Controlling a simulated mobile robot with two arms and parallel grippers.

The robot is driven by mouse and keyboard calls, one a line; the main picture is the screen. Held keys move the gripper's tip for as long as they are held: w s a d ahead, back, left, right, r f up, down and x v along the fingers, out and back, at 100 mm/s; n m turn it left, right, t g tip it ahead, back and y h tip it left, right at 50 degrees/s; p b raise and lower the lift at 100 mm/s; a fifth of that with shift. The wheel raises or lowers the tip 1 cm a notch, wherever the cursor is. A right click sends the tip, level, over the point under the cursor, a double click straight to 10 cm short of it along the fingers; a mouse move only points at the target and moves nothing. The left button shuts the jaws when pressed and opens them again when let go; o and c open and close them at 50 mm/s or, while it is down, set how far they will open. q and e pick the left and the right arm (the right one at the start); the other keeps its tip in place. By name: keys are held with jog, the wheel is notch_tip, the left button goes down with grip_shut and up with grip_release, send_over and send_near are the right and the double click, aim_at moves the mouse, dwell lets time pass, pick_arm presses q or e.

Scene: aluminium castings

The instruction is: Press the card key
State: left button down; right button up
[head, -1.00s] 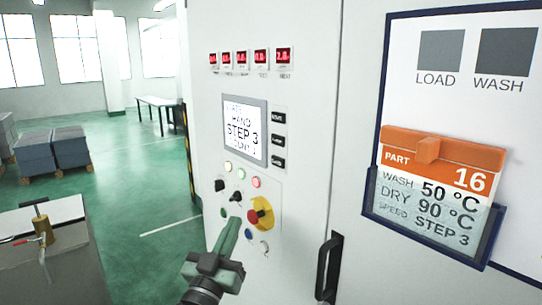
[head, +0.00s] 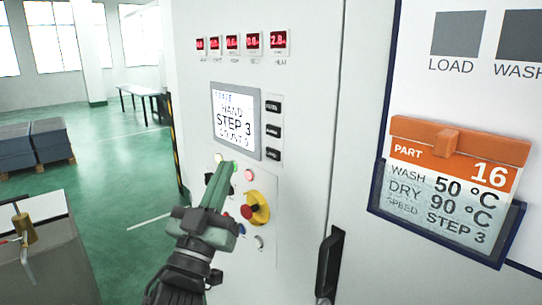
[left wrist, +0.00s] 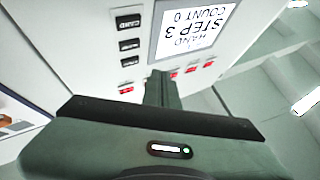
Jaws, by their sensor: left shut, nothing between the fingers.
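A column of three black keys stands right of the screen on the white cabinet. The lowest key (head: 275,154) seems to be the card key; its label looks like CARD in the left wrist view (left wrist: 130,22), where the panel appears upside down. The screen (head: 235,121) shows HAND, STEP 3 and a count line. My left gripper (head: 224,168) is shut and empty, its fingers pointing at the panel just below the screen, left of and below the keys. I cannot tell if the tips touch the panel. My right gripper is out of view.
A yellow and red emergency stop (head: 257,208) and lit lamps (head: 249,175) are close to the fingers, which hide some controls. Red displays (head: 254,41) are above the screen. A black door handle (head: 329,265) and an orange card in a blue holder (head: 450,190) are at right.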

aim_at(273, 154)
pick_arm(q)
jog(key=w+d+b, duration=0.2)
jog(key=w+d, duration=0.2)
jog(key=d, duration=0.2)
jog(key=shift+w+d+b, duration=0.25)
jog(key=shift+w+b, duration=0.05)
jog(key=shift+b, duration=0.1)
jog(key=shift+d, duration=0.1)
dwell(1.7)
jog(key=shift+w+d, duration=0.2)
jog(key=shift+d, duration=0.05)
jog(key=shift+w+d+b, duration=0.2)
jog(key=shift+d+b, duration=0.05)
jog(key=shift+b, duration=0.1)
dwell(0.7)
dwell(0.3)
jog(key=shift+s+a+p, duration=0.4)
jog(key=shift+s+a, duration=0.05)
jog(key=shift+a, duration=0.15)
jog(key=shift+a, duration=0.1)
